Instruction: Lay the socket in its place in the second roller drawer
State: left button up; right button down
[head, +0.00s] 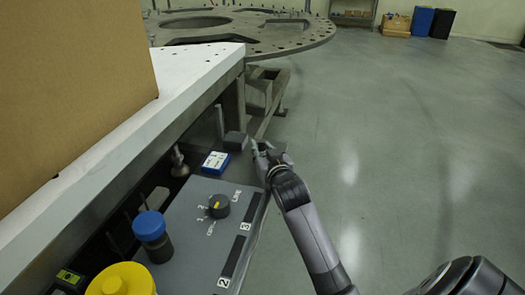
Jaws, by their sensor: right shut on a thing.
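My right gripper (262,152) is beyond the far end of a grey control panel, just right of a dark grey block. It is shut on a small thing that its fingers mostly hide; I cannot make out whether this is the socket. No socket can be told for sure elsewhere in the view. The second roller drawer cannot be made out; a black label with a 2 (227,268) shows on the grey panel (195,220). My left gripper is out of view.
A cardboard box (70,85) stands on the white bench (120,135) at left. A blue-and-white box (215,162), the dark grey block (235,141), a blue-capped jar (152,238) and a yellow round thing (120,280) lie near the panel. The floor at right is clear.

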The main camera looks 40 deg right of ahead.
jog(key=c, duration=1.8)
grip_release()
jog(key=shift+f, duration=0.15)
jog(key=o, duration=0.5)
